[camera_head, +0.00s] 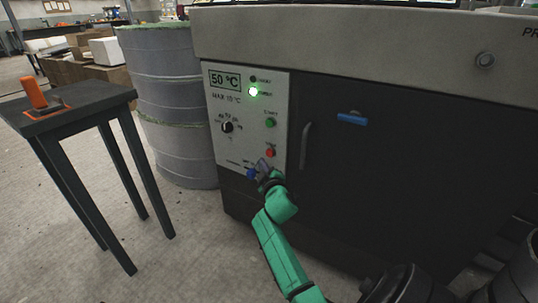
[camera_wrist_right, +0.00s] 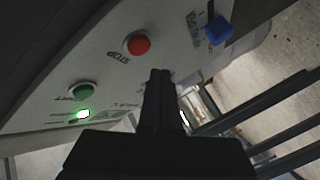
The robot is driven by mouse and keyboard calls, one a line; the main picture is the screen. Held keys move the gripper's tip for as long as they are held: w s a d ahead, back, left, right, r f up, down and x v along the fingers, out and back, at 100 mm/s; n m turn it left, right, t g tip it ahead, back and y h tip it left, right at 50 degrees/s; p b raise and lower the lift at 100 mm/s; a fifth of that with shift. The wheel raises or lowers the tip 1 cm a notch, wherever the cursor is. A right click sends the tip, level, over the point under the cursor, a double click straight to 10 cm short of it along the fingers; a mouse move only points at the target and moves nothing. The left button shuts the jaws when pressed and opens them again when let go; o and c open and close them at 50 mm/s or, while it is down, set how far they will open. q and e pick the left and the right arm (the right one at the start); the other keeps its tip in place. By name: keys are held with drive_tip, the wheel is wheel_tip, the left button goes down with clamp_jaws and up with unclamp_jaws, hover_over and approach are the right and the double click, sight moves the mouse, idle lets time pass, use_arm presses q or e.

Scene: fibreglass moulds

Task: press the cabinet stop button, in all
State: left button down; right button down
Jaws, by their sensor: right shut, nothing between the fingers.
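The cabinet's control panel (camera_head: 245,125) is a light plate with a green start button (camera_head: 270,122) and the red stop button (camera_head: 270,153) below it. The stop button also shows in the right wrist view (camera_wrist_right: 137,44), beside the printed word STOP. My right gripper (camera_head: 263,166) is shut and empty, just below the stop button in the head view. In the wrist view its fingertips (camera_wrist_right: 160,72) are close to the red button but appear apart from it. My left gripper is not in view.
A blue knob (camera_head: 251,173) sits at the panel's lower edge, and a green lamp (camera_head: 253,91) is lit. The cabinet door has a handle (camera_head: 306,146). A dark table (camera_head: 95,98) with an orange-handled tool (camera_head: 35,92) and a grey drum (camera_head: 175,105) stand to the left.

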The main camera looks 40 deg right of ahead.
drive_tip(key=a, duration=0.1)
drive_tip(key=s+a, duration=0.1)
drive_tip(key=shift+a, duration=0.4)
idle(0.6)
